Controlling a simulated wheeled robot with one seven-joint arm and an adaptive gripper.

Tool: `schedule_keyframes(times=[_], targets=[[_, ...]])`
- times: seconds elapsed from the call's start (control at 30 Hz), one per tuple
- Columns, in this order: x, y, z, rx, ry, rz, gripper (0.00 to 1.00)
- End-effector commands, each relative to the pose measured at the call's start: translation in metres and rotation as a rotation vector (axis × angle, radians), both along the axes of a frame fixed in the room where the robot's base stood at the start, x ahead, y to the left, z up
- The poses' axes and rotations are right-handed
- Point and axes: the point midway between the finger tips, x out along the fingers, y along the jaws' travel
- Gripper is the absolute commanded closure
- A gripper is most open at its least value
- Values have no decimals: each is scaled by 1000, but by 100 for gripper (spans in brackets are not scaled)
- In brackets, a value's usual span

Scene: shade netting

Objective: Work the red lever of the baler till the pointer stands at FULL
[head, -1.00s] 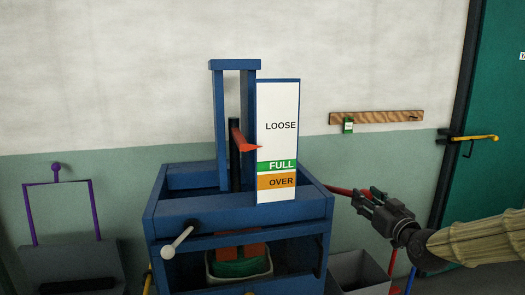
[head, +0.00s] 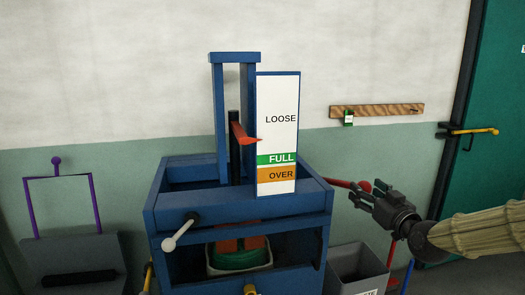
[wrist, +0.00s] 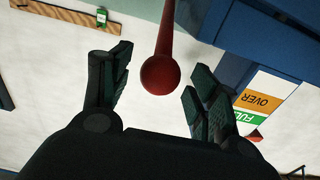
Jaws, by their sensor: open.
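The blue baler (head: 240,225) stands in the middle of the head view. Its gauge board (head: 277,90) reads LOOSE, FULL and OVER from top to bottom. The red pointer (head: 242,134) has its tip a little above the green FULL band (head: 276,159). The red lever (head: 340,183) sticks out from the baler's right side and ends in a round red knob (head: 365,186). My gripper (head: 368,197) is open at the knob. In the wrist view, the knob (wrist: 160,75) shows between the spread fingers, with gaps on both sides.
A white-knobbed handle (head: 178,235) sticks out from the baler's front. A grey bin (head: 358,265) stands below my gripper. A wooden rail (head: 385,111) with a green tag (head: 348,118) is on the wall. A purple-framed grey thing (head: 70,260) is at left, a green door (head: 490,140) at right.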

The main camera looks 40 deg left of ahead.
Motion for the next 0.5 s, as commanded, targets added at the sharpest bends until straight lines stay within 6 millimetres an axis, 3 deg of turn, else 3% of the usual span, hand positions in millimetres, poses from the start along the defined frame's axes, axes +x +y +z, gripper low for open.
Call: schedule_keyframes(times=[0.5], targets=[[-20, -25, 0, 1, -1, -1, 39]])
